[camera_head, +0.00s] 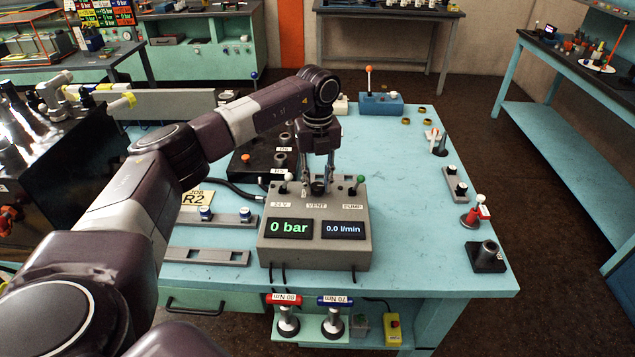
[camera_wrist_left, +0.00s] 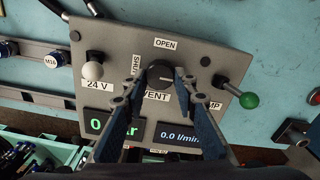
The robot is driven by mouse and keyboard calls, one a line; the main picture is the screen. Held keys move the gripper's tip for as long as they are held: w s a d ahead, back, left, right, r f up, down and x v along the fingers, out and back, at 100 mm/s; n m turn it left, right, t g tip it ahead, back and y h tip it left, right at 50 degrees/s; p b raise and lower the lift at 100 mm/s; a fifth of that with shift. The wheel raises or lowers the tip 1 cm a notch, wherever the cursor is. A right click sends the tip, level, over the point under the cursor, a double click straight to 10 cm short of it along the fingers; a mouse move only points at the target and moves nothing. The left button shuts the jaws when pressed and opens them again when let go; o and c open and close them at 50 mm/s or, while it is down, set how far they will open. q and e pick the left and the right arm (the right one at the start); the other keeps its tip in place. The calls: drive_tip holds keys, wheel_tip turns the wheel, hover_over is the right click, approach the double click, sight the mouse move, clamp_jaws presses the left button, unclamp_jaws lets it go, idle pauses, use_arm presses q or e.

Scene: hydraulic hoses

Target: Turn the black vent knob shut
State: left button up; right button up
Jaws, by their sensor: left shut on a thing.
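The black vent knob (camera_head: 318,188) is on the top of the grey control box (camera_head: 315,255). It also shows in the left wrist view (camera_wrist_left: 160,75), with an OPEN label above it, a SHUT label to its left and VENT below. My left gripper (camera_head: 317,181) points down at the box, its fingers on either side of the knob. In the left wrist view the fingers (camera_wrist_left: 159,80) are shut on the knob. The knob's pointer direction is too small to tell. My right gripper is in neither view.
A white-tipped 24 V toggle (camera_wrist_left: 92,70) and a green-tipped pump lever (camera_wrist_left: 240,97) flank the knob closely. The box reads 0 bar and 0.0 l/min. A black block (camera_head: 262,160) with fittings lies behind left. The blue bench (camera_head: 400,180) is mostly clear to the right.

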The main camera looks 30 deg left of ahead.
sight(317, 186)
use_arm(q)
drive_tip(key=shift+w+r, duration=0.15)
drive_tip(key=shift+r, duration=0.05)
idle(0.3)
drive_tip(key=o, duration=1.2)
drive_tip(key=shift+f, duration=0.1)
drive_tip(key=shift+c, duration=0.2)
wheel_tip(317, 186, up, 12)
